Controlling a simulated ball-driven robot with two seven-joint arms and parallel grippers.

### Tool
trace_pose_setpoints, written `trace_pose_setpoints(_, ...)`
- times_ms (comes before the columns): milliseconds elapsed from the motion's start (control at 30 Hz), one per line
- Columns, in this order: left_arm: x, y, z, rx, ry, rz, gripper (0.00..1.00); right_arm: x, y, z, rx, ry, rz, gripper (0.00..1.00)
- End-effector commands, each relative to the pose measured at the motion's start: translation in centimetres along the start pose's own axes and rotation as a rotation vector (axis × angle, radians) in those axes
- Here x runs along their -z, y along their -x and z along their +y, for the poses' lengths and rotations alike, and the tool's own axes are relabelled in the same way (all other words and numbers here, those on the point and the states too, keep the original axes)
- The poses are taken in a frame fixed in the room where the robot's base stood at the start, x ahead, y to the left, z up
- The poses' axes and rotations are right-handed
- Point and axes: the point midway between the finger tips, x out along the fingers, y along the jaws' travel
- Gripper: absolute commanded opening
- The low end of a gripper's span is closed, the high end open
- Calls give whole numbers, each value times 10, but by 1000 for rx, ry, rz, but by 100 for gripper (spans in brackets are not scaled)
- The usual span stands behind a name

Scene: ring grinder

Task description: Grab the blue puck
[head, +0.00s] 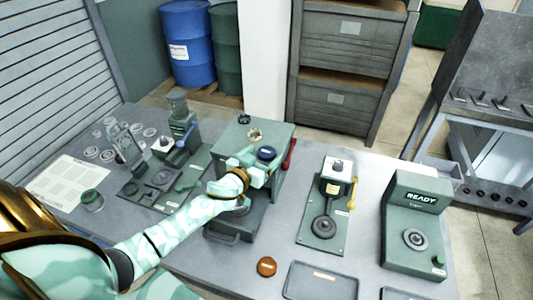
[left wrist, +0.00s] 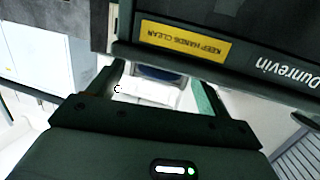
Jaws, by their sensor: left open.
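The blue puck (head: 266,153) shows at the front of the green box-shaped machine (head: 268,134) in the middle of the bench. My left gripper (head: 259,166) is open right at the puck, coming from the lower left. In the left wrist view a dark blue shape, likely the puck (left wrist: 160,74), shows between the spread fingers of my left gripper (left wrist: 160,88), beyond a bright pale surface. I cannot tell whether the fingers touch it. My forearm hides part of the machine's front. My right gripper is not in view.
An orange-brown puck (head: 266,266) lies on the bench beside a grey tray (head: 320,281). A lever station (head: 327,215) and a green "READY" machine (head: 416,225) stand to the right. Fixtures (head: 160,178) and loose rings crowd the left. A red handle (head: 289,154) is on the machine's right side.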

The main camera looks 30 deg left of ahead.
Motion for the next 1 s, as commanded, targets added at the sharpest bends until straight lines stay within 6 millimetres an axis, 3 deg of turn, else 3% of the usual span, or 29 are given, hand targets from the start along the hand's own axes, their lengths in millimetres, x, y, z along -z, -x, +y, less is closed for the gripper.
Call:
trace_pose_setpoints(300,0,-8,0,-1,1,0,75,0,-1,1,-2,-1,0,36)
trace_pose_setpoints(467,0,-8,0,0,1,0,31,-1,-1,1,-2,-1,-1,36)
trace_pose_setpoints(500,0,-8,0,0,0,0,27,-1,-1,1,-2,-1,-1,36)
trace_pose_setpoints(833,3,-7,0,0,-1,0,27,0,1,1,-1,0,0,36)
trace_pose_setpoints(1000,27,-4,0,-2,-1,3,27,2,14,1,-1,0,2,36)
